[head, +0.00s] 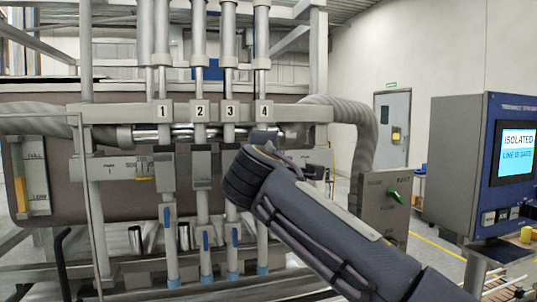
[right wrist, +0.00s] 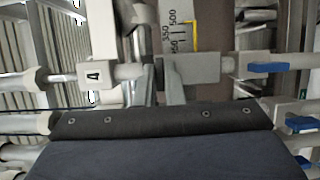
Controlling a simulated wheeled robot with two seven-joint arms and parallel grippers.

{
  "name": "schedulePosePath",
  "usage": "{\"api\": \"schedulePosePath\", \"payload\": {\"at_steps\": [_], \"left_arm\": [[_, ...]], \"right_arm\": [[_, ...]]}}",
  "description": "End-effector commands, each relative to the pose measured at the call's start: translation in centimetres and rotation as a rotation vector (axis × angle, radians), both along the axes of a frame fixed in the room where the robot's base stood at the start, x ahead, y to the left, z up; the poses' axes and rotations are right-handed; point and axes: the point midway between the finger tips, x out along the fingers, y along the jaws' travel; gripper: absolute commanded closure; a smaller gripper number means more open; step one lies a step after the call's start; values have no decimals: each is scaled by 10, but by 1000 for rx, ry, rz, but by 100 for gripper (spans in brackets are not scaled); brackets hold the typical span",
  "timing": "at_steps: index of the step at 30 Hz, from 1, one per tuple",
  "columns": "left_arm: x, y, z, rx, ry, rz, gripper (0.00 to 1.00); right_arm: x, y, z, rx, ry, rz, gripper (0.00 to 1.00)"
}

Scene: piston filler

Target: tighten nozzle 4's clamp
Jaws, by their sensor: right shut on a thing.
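Nozzle 4 stands under its label plate (head: 264,111), at the right end of the row in the head view. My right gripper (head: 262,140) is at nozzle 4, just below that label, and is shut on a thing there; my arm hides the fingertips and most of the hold. In the right wrist view, the label 4 (right wrist: 94,74), the grey clamp block (right wrist: 190,70) and a blue handle (right wrist: 268,67) lie in one line along nozzle 4. My dark wrist housing fills the bottom of that view. My left gripper is not in view.
Nozzles 1 (head: 163,111), 2 (head: 200,111) and 3 (head: 230,111) stand close at the left. A corrugated hose (head: 360,130) and a box with a green switch (head: 384,205) are at the right. The control panel screen (head: 517,152) reads ISOLATED, LINE IS SAFE.

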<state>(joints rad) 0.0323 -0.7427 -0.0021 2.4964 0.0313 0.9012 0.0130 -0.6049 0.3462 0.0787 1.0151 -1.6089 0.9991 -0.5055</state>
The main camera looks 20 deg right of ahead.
Motion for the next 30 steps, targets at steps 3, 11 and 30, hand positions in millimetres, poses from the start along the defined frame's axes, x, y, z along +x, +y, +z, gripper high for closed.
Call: {"api": "schedulePosePath", "payload": {"at_steps": [3, 11, 30], "left_arm": [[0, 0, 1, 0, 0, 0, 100], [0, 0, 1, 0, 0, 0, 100], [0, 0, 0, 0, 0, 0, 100]], "right_arm": [[0, 0, 0, 16, 2, -1, 100], [0, 0, -1, 22, 2, -1, 100], [-2, 1, -1, 21, 1, 0, 69]]}}
